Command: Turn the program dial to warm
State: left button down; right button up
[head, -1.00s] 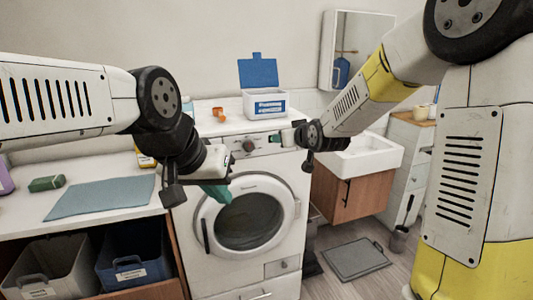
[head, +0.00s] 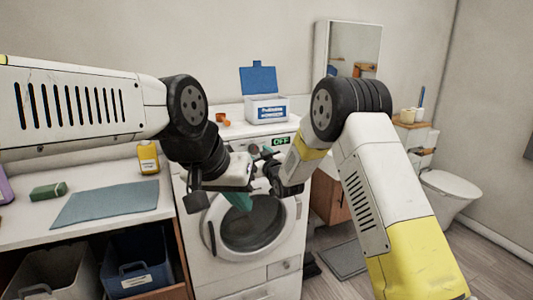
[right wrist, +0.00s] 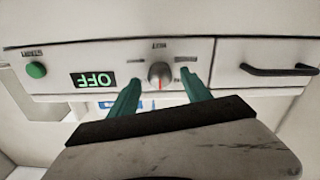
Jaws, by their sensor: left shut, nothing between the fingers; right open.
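The washing machine (head: 203,240) has a control panel with a round grey dial (right wrist: 160,74). The dial's red mark points down in the right wrist view, where the panel appears upside down. Small labels around the dial are too blurred to read surely. My right gripper (right wrist: 161,88) is open, with one teal finger on each side of the dial; I cannot tell whether they touch it. In the head view my right gripper (head: 264,170) is in front of the panel. My left gripper (head: 240,199) is shut and empty in front of the door.
The panel display (right wrist: 95,79) reads OFF, with a green button (right wrist: 36,70) beside it. A powder box (head: 267,109) with a raised blue lid and orange cups stand on top of the machine. A counter with a blue cloth (head: 105,203) is at the left.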

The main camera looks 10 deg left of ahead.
jog(key=shift+x, duration=0.8)
grip_shut()
